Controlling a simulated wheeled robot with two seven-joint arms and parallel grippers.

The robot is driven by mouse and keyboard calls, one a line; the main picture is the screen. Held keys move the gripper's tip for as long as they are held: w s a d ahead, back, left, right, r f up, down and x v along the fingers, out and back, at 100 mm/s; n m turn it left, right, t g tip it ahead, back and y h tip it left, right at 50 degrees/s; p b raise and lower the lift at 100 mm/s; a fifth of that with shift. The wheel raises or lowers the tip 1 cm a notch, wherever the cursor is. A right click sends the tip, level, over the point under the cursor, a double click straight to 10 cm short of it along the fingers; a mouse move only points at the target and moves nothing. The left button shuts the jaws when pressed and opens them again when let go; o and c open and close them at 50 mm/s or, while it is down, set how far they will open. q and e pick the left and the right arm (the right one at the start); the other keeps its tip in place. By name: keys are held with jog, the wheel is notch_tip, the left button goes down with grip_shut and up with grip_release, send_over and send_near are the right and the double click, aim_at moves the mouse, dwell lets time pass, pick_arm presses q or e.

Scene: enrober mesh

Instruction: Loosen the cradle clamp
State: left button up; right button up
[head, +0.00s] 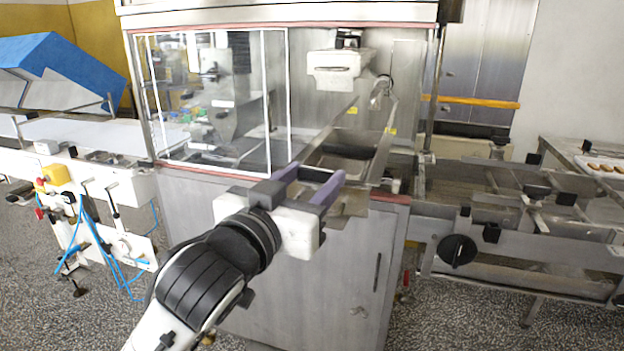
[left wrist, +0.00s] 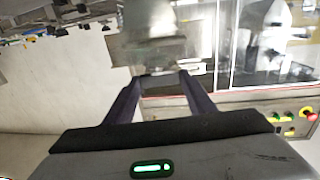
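My left gripper (head: 308,180) is open and empty in front of the enrober (head: 330,255), at the height of its work opening. Its two purple-grey fingers point toward the machine with a clear gap between them. The left wrist view shows the same open fingers (left wrist: 164,80), with nothing between them. A metal trough (head: 345,160) lies in the opening behind the fingers. I cannot pick out the cradle clamp with certainty; the gripper and arm cover part of the machine front. A black round knob (head: 457,250) is on the conveyor side at the right. My right gripper is not in view.
A clear framed guard (head: 215,105) covers the left of the opening. A white unit (head: 338,68) hangs above the trough. A conveyor (head: 530,215) runs off to the right. A white belt unit (head: 95,135) with blue hoses stands left. The speckled floor in front is open.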

pick_arm(q)
jog(key=shift+s+d, duration=0.15)
jog(key=shift+d, duration=0.1)
jog(key=shift+c, duration=0.2)
jog(key=shift+n+t+y, duration=0.4)
jog(key=shift+n+y, duration=0.3)
jog(key=shift+y, duration=0.2)
jog(key=shift+a, duration=0.1)
jog(key=o, duration=1)
jog(key=shift+o, duration=0.2)
jog(key=v, duration=1)
jog(key=shift+b, duration=0.3)
jog(key=shift+s, duration=0.1)
